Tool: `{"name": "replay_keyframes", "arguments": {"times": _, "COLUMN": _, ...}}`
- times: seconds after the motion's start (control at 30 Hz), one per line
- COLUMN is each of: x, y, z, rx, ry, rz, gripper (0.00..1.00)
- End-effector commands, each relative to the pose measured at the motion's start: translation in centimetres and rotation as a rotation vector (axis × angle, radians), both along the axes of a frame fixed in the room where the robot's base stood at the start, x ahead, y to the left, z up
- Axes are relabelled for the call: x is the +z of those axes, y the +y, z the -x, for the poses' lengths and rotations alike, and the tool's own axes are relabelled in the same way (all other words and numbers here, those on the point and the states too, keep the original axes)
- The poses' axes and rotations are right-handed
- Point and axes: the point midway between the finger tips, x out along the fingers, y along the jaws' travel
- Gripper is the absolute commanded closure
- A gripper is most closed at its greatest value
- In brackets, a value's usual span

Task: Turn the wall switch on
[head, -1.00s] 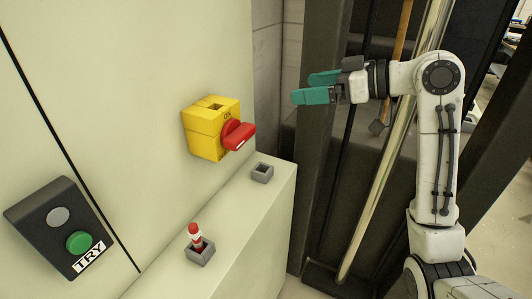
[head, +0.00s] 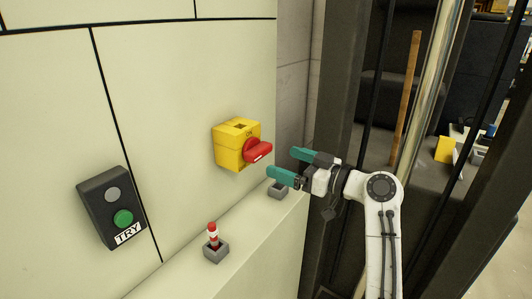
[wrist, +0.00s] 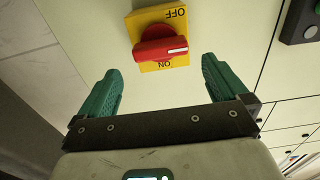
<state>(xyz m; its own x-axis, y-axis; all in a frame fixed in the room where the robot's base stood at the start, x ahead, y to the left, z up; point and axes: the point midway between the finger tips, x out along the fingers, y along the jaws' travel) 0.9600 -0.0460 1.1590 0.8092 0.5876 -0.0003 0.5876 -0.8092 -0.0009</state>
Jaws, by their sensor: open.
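The wall switch is a yellow box (head: 229,146) with a red knob (head: 257,151) on the pale wall. In the wrist view its yellow plate (wrist: 158,66) shows upside-down "OFF" at the top and "ON" at the bottom. The red knob (wrist: 160,44) lies roughly crosswise there, its white mark at the right end. My gripper (head: 283,162) is open and empty, just right of the knob and slightly below it in the head view. In the wrist view the green fingers point toward the switch, with the knob centred beyond their tips. I see no contact.
A dark "TRY" panel (head: 113,208) with a grey and a green button is on the wall at left. A pale ledge (head: 250,252) below the switch bears a red-and-white peg in a grey socket (head: 216,252) and another grey socket (head: 277,192). A dark post (head: 338,90) stands at right.

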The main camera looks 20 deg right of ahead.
Motion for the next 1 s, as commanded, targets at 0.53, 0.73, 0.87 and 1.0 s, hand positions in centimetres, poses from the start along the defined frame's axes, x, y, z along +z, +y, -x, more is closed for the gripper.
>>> {"name": "replay_keyframes", "arguments": {"times": 0.53, "x": 0.1, "y": 4.2, "z": -5.8, "rx": 0.000, "ry": 0.000, "rz": 0.000, "gripper": 0.00}}
{"name": "replay_keyframes", "arguments": {"times": 0.73, "x": 0.1, "y": 4.3, "z": -5.9, "rx": -0.001, "ry": 0.000, "rz": 0.000, "gripper": 0.00}}
{"name": "replay_keyframes", "arguments": {"times": 0.87, "x": 0.1, "y": 4.3, "z": -5.9, "rx": 0.000, "ry": -0.001, "rz": 0.001, "gripper": 0.04}}
{"name": "replay_keyframes", "arguments": {"times": 1.0, "x": 0.1, "y": 4.3, "z": -5.8, "rx": 0.000, "ry": 0.000, "rz": 0.000, "gripper": 0.17}}
